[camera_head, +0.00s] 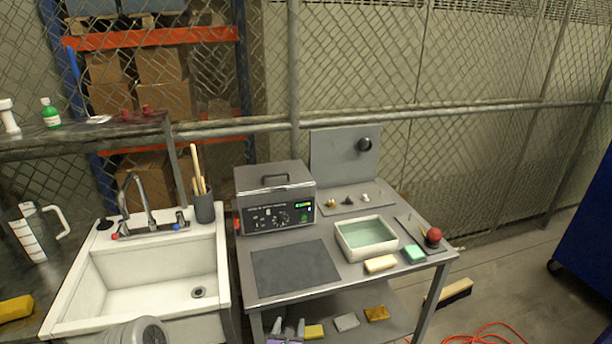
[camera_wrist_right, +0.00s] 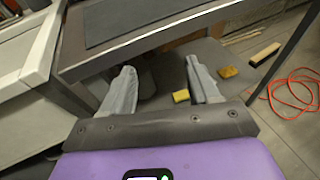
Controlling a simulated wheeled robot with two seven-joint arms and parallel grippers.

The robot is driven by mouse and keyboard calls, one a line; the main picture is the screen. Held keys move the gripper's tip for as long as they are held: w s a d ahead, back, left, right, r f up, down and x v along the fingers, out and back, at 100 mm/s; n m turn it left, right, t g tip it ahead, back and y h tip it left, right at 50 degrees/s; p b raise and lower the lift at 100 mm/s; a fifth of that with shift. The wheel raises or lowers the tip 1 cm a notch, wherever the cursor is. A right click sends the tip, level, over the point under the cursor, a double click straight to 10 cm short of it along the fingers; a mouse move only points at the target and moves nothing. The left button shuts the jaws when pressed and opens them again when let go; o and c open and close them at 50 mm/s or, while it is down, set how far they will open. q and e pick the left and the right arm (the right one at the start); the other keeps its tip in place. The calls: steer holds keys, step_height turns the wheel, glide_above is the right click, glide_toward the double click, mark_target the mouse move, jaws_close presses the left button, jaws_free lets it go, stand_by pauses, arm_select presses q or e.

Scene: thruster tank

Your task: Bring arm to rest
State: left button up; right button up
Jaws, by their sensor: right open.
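My right gripper (camera_head: 288,325) shows at the bottom edge of the head view, in front of the grey workbench (camera_head: 345,290). Its two grey fingers stand apart with nothing between them. In the right wrist view the right gripper (camera_wrist_right: 160,66) is open and empty, with its fingers pointing toward the bench's lower shelf (camera_wrist_right: 160,95). My left gripper does not show in either view.
On the bench are an ultrasonic tank (camera_head: 275,197), a dark mat (camera_head: 295,268), a tray of liquid (camera_head: 368,238) and a red ball (camera_head: 433,235). A sink (camera_head: 150,275) stands left. Sponges lie on the lower shelf. An orange cable (camera_head: 485,333) lies on the floor.

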steer(key=s+d+f+m+g+h, duration=0.4)
steer(key=s+d+f+m+g, duration=0.75)
steer(key=s+d+f, duration=0.55)
steer(key=s+f+m+g+y, duration=0.1)
steer(key=s+m+g+y, duration=0.4)
steer(key=s+m, duration=0.55)
steer(key=s+a+r+m+t+y, duration=0.2)
steer(key=s+r+m+y, duration=0.2)
steer(key=m, duration=1.1)
steer(key=shift+a+m+y, duration=0.25)
steer(key=shift+m+y, duration=0.05)
steer(key=shift+y, duration=0.1)
